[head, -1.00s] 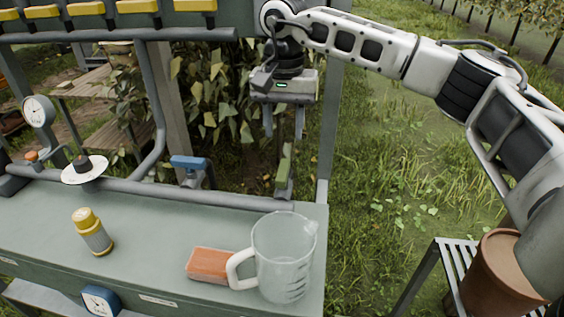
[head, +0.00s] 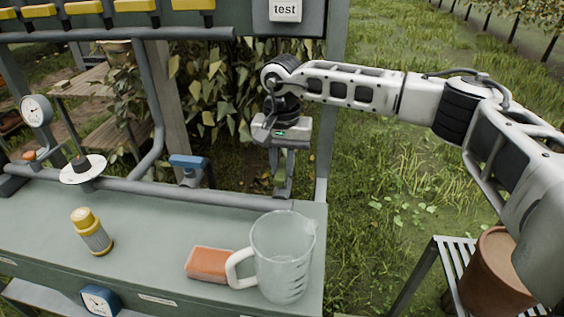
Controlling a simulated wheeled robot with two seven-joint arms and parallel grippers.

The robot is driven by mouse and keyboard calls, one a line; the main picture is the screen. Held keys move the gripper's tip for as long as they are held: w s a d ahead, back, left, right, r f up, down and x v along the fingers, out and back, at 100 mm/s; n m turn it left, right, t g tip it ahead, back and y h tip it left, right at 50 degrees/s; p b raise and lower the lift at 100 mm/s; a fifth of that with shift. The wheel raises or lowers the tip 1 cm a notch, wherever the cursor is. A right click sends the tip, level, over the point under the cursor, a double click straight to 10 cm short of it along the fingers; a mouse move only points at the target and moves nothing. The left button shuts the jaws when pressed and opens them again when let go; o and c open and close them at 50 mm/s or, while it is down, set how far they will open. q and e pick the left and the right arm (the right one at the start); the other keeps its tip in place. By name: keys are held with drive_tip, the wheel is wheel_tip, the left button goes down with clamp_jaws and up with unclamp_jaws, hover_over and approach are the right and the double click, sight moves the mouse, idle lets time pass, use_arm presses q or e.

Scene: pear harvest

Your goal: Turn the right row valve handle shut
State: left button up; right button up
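A blue valve handle (head: 188,161) lies level on the same pipe further left. My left gripper is not in view.
A glass jug (head: 285,262) and an orange block (head: 209,264) stand on the grey-green bench (head: 160,235) in front of the valve. A yellow-capped bottle (head: 92,232) and a round gauge (head: 37,111) are at left. A post stands just right of the gripper.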

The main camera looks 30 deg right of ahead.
clamp_jaws()
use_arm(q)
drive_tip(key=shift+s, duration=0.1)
use_arm(e)
drive_tip(key=shift+m, duration=1)
drive_tip(key=m, duration=1)
drive_tip(key=shift+r, duration=0.1)
use_arm(q)
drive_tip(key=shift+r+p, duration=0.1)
drive_tip(key=shift+p, duration=0.3)
use_arm(e)
drive_tip(key=m, duration=0.6)
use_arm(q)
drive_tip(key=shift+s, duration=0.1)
